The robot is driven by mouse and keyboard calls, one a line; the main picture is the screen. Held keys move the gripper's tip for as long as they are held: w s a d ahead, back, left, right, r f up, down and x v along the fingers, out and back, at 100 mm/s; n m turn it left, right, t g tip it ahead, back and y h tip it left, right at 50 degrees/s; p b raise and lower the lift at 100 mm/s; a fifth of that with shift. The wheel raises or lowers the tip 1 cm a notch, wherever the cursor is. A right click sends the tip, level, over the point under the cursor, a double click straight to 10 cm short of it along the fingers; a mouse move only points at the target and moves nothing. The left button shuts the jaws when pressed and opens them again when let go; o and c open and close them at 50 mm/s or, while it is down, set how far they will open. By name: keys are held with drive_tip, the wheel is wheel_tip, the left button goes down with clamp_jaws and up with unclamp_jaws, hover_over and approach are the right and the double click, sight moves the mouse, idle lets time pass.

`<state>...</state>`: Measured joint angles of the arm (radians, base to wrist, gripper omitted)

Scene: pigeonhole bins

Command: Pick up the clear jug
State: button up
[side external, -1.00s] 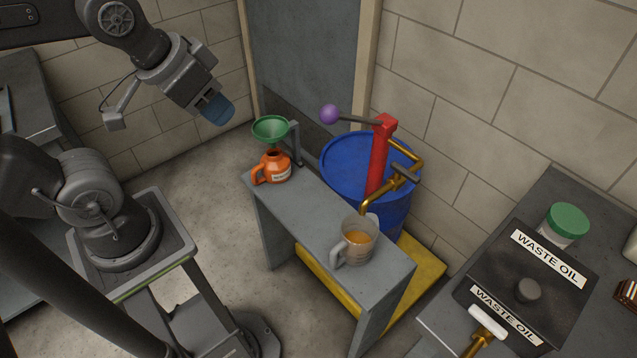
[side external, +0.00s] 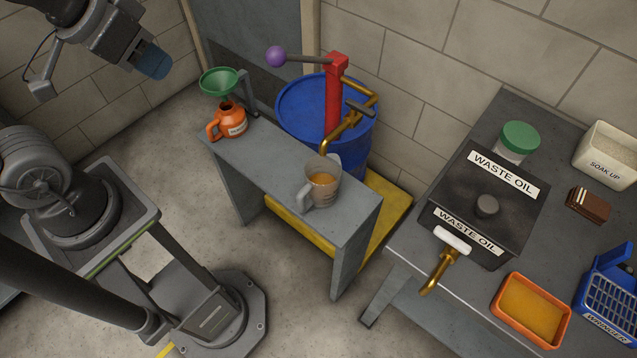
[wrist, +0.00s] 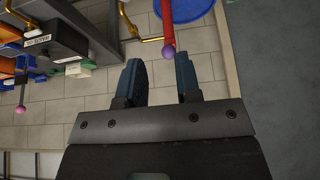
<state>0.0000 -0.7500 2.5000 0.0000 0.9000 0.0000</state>
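The clear jug (side external: 319,183) stands upright on the right part of a narrow grey bench (side external: 262,158). It holds some amber liquid, and its handle points to the lower left. My gripper (side external: 155,62) is high at the upper left in the side view, well apart from the jug. In the wrist view my gripper (wrist: 161,82) shows two blue fingers with a gap between them and nothing held. The jug cannot be made out in the wrist view.
An orange jug (side external: 231,120) and a green funnel (side external: 221,82) on a stand are at the bench's left end. Behind is a blue drum (side external: 300,107) with a red pump (side external: 333,95). A waste oil box (side external: 487,205) sits on the right table.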

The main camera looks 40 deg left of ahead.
sight(316, 189)
drive_tip(key=w+d+f+n+g+h, duration=0.2)
drive_tip(key=w+f+n+g+h, duration=0.3)
drive_tip(key=f, duration=0.5)
drive_tip(key=w+d+f+n+g+h, duration=0.1)
drive_tip(key=w+f+n+g+h, duration=0.2)
drive_tip(key=w+f+g+h, duration=0.45)
wheel_tip(316, 189, down, 24)
drive_tip(key=s+a+n+t+h, duration=0.15)
drive_tip(key=n+t+h, duration=0.35)
drive_tip(key=n+t, duration=0.6)
drive_tip(key=shift+n+g, duration=0.35)
drive_tip(key=shift+n, duration=0.15)
drive_tip(key=d, duration=0.4)
drive_tip(key=w+d, duration=0.1)
drive_tip(key=d, duration=0.4)
drive_tip(key=w+d, duration=0.1)
drive_tip(key=d, duration=0.3)
drive_tip(key=shift+w+d+r, duration=0.2)
drive_tip(key=shift+w+d, duration=0.05)
drive_tip(key=shift+c, duration=0.2)
clamp_jaws()
